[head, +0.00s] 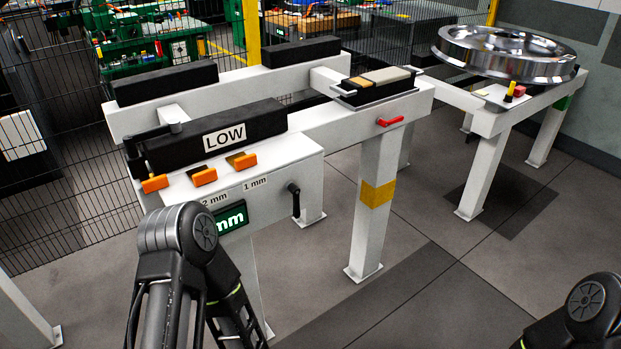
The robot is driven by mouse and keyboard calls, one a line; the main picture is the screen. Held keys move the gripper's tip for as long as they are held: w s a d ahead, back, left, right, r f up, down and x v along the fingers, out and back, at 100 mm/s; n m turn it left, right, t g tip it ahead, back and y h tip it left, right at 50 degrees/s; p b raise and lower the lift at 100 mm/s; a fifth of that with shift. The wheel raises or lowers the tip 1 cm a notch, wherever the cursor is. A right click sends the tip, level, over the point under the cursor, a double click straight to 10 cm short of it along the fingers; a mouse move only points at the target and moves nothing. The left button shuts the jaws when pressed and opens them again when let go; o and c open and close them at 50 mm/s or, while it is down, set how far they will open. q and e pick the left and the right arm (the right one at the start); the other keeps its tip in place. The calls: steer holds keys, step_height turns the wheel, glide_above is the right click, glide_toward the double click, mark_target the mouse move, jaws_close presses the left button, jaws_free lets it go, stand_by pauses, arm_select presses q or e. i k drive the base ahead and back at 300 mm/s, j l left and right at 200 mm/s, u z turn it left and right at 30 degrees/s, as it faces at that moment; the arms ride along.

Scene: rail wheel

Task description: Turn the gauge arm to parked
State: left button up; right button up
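No part is labelled as the gauge arm, and I cannot tell for certain which it is. A thin black arm (152,133) with a short upright post lies at the left end of the black block marked LOW (255,128), on the white bench. A black lever (295,199) hangs down on the bench's front face, right of a green display (230,217) ending in "mm". My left arm's elbow rises in front of the bench and hides part of its front and display. My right arm's elbow shows at the lower right corner. Neither gripper is in view.
Several orange tabs (205,176) stick out along the bench front, above labels "2 mm" and "1 mm". A red handle (390,121) is on the right beam. A steel wheel (508,52) lies on a white stand at the back right. The floor (400,290) between is clear.

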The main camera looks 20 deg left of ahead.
mark_target(173, 126)
steer(key=u, duration=1.4)
